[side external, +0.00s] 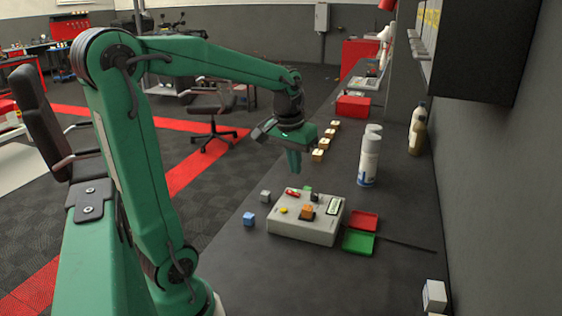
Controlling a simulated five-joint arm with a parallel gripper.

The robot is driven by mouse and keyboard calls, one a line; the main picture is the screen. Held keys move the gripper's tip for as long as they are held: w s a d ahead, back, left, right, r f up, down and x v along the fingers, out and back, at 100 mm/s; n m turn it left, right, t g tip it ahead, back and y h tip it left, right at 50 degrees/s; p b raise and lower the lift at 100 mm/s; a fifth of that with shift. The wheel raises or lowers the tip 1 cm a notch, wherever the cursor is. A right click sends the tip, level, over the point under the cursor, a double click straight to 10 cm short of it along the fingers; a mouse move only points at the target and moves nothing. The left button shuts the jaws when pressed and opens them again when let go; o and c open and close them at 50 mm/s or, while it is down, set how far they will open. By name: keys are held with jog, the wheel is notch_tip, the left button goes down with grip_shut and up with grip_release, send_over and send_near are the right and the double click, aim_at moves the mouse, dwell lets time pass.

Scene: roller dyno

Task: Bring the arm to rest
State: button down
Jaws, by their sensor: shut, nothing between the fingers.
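My green arm reaches from the left over the dark bench, with its elbow raised. My gripper (294,162) points down and is shut, with nothing in it. It hangs in the air above a light grey box (302,230), behind its far edge in the picture, and looks apart from it. On the box are a red part (293,191), a yellow button (284,210), an orange block (306,212) and a small display (334,205).
A blue cube (248,219) and a grey cube (265,196) lie left of the box. A red tray (363,221) and a green tray (358,243) lie right of it. Spray cans (369,160) stand behind right. Several tan blocks (323,143) line the bench. The near bench is clear.

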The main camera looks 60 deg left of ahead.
jog(key=s+d+m+t, duration=0.3)
jog(key=s+d+m, duration=0.2)
jog(key=s+d, duration=0.4)
jog(key=d, duration=0.4)
jog(key=shift+s+d+r+m+t+h, duration=0.25)
jog(key=shift+s+d+m+t+h, duration=0.05)
jog(key=shift+m+h, duration=0.1)
